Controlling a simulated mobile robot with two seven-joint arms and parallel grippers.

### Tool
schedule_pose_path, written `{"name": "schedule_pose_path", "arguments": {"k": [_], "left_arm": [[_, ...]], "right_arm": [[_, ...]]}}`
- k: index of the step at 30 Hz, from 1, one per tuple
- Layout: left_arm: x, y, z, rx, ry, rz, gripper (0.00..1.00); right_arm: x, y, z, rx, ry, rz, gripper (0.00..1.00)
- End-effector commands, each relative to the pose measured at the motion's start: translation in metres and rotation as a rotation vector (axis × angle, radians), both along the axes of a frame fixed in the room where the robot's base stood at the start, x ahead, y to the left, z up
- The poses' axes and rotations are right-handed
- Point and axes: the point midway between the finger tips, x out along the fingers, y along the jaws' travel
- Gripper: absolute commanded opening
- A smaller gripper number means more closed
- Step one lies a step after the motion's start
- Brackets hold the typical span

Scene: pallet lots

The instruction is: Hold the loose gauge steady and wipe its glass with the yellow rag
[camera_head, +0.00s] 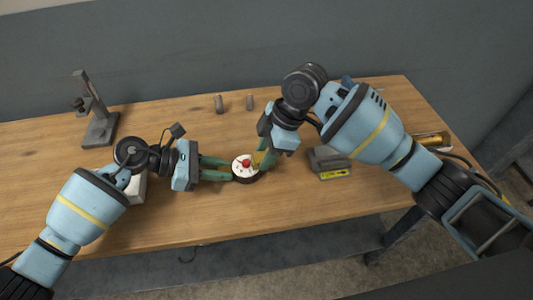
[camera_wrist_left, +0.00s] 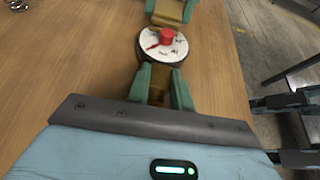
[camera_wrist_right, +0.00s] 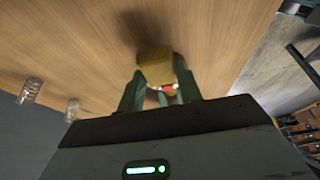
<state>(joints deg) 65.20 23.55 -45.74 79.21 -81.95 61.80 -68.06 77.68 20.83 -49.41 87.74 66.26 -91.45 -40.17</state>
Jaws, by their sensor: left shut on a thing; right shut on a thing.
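The gauge (camera_head: 245,170) is a small round dial with a white face, dark rim and red centre. It is near the middle of the bench, and shows face-on in the left wrist view (camera_wrist_left: 150,46). My left gripper (camera_head: 231,168) is shut on it from the left, its green fingers closed around a brass-coloured part below the dial. My right gripper (camera_head: 266,156) is shut on the yellow rag (camera_wrist_right: 155,64), right beside the dial's far side. I cannot tell whether the rag touches the glass. In the right wrist view the rag hides most of the gauge.
A dark stand (camera_head: 100,128) is at the bench's left. Two small cylinders (camera_head: 220,103) (camera_head: 250,102) stand at the back. A grey block with a yellow label (camera_head: 330,160) sits right of the gauge. The front middle is clear.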

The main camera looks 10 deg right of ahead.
Motion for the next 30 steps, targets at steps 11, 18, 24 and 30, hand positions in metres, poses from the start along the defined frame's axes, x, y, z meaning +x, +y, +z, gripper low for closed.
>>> {"name": "schedule_pose_path", "arguments": {"k": [11,18,24,30], "left_arm": [[0.0,0.0,0.0,-0.001,0.0,-0.001,0.0],[0.0,0.0,0.0,-0.001,0.0,-0.002,0.0],[0.0,0.0,0.0,-0.001,0.0,0.0,0.0],[0.0,0.0,0.0,-0.001,0.0,0.0,0.0]], "right_arm": [[0.006,-0.001,-0.001,-0.001,0.001,-0.002,0.17],[0.003,-0.001,-0.002,-0.002,0.002,-0.001,0.17],[-0.006,-0.001,-0.002,-0.003,0.003,0.0,0.17],[-0.013,-0.001,-0.001,-0.003,0.004,0.001,0.17]]}}
